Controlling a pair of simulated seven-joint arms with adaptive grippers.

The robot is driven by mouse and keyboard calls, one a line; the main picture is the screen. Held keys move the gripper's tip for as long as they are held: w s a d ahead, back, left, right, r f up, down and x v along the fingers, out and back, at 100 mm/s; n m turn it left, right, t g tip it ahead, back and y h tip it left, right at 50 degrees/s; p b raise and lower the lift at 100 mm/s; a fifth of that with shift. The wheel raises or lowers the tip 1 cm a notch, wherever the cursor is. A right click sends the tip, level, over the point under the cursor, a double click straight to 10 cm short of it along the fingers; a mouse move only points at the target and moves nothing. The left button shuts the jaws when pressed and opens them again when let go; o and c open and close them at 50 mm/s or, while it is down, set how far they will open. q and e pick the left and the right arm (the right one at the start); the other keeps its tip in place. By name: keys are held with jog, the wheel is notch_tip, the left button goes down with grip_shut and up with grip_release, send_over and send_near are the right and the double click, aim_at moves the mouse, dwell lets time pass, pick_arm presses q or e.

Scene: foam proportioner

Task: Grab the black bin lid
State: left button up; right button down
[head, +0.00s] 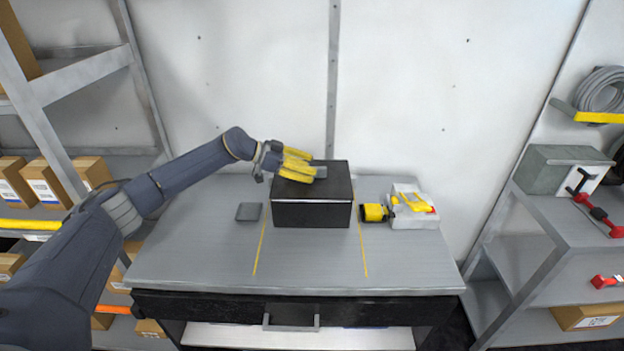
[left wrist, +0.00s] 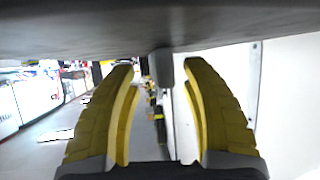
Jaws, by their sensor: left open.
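The black bin (head: 312,215) stands on the workbench between two yellow lines, with its flat black lid (head: 335,188) on top. A short grey handle (head: 321,172) shows on the lid near the back. My left gripper (head: 308,165) is open just above the lid, its yellow fingers pointing right toward the handle. In the left wrist view the dark lid surface (left wrist: 80,35) fills the top edge, and the grey handle (left wrist: 162,68) shows between the two spread fingers. Contact with the handle cannot be told. My right gripper is not in view.
The grey workbench (head: 210,265) is clear in front of the bin. A small dark grey square (head: 248,212) lies left of it. A yellow-and-black item (head: 374,212) and a white box with yellow tools (head: 414,217) stand to the right. Shelves flank both sides.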

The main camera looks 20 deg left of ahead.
pick_arm(q)
jog(key=shift+w+d+f, duration=0.3)
jog(key=shift+d+f, duration=0.05)
jog(key=shift+d, duration=0.2)
jog(key=shift+c, duration=0.4)
grip_shut()
